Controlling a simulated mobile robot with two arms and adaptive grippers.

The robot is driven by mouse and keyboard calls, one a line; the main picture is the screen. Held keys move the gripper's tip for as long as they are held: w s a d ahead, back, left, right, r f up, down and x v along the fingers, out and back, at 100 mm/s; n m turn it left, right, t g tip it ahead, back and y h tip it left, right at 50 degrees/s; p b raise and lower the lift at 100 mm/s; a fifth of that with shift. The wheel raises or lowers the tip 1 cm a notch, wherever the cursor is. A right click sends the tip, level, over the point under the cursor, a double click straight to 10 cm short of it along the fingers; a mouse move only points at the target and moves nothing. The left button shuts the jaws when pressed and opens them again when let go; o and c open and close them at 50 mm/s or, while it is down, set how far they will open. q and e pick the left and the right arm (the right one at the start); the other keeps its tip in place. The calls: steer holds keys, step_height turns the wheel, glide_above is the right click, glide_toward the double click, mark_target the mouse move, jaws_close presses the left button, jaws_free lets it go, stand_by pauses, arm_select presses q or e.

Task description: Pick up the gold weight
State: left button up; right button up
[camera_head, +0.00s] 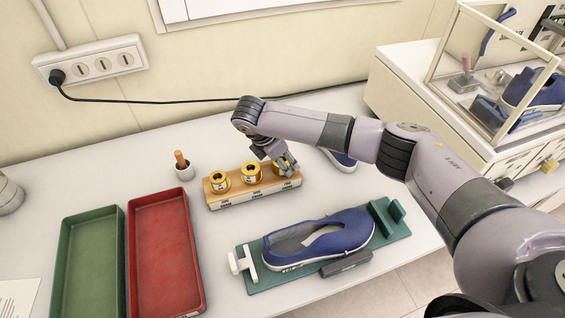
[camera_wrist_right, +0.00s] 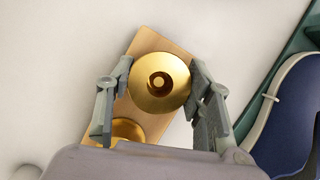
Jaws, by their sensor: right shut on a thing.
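A wooden block (camera_head: 256,199) stands on the table and holds gold weights in a row. The left weight (camera_head: 219,179) and the middle weight (camera_head: 251,173) show clearly in the head view. My right gripper (camera_head: 288,163) is at the block's right end, shut on the gold weight there, which it mostly hides in the head view. In the right wrist view this gold weight (camera_wrist_right: 160,82) lies between the two fingers, above the wooden block (camera_wrist_right: 152,41). I cannot tell whether it is lifted off the block. Another weight (camera_wrist_right: 128,130) shows below it. My left gripper is not in view.
A blue shoe (camera_head: 340,232) lies on a green fixture (camera_head: 391,237) in front of the block. A red tray (camera_head: 165,255) and a green tray (camera_head: 88,265) are at left. A glass case (camera_head: 500,75) is at right.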

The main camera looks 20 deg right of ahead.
jaws_close()
steer(key=shift+w+r, duration=0.1)
steer(key=shift+r, duration=0.05)
